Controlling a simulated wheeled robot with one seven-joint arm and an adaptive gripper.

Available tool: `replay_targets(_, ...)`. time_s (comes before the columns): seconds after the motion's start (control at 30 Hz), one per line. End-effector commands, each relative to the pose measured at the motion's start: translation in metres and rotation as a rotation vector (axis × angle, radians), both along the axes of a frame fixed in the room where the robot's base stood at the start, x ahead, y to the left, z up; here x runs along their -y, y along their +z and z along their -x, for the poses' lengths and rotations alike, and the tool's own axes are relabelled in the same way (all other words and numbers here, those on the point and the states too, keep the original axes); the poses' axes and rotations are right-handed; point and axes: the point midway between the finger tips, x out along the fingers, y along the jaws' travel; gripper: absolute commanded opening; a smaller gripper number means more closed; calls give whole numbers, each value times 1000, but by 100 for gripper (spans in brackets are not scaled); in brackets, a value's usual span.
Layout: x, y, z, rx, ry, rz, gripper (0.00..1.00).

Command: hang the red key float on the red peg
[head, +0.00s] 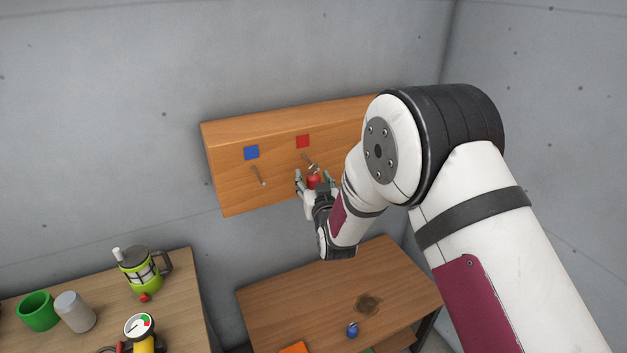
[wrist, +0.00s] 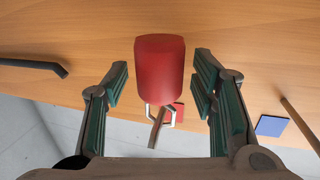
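The red key float (head: 314,181) is at the wooden peg board (head: 230,181), below the red square (head: 303,141). In the wrist view the float (wrist: 160,68) lies between my fingers, and its metal ring (wrist: 172,115) appears to be around the red peg (wrist: 158,127). My gripper (head: 313,183) is at the board. In the wrist view its fingers (wrist: 161,80) are open, with a gap on each side of the float. The red peg (head: 308,160) shows partly in the head view. The red square also shows in the wrist view (wrist: 179,109).
A blue square (head: 251,152) and its peg (head: 258,176) are left of the red one. Another peg (wrist: 35,65) shows at the wrist view's left. A blue float (head: 352,329) lies on the lower table (head: 330,285).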

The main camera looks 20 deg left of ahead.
Motion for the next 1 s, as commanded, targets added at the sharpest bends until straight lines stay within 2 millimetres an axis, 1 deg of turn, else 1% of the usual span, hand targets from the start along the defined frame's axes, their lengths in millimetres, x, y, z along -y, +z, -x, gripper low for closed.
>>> replay_targets(0.17, 2, 0, 3, -1, 0, 1, 52)
replay_targets(0.27, 8, 0, 11, -2, 0, 2, 52)
replay_targets(0.37, 17, 1, 25, -2, 0, 1, 52)
replay_targets(0.6, 45, 4, 65, -2, 0, 2, 52)
replay_targets(0.7, 55, 4, 79, -2, 0, 2, 52)
replay_targets(0.8, 62, 5, 89, -2, -1, 1, 52)
replay_targets(1.0, 69, 6, 98, 0, 0, 0, 52)
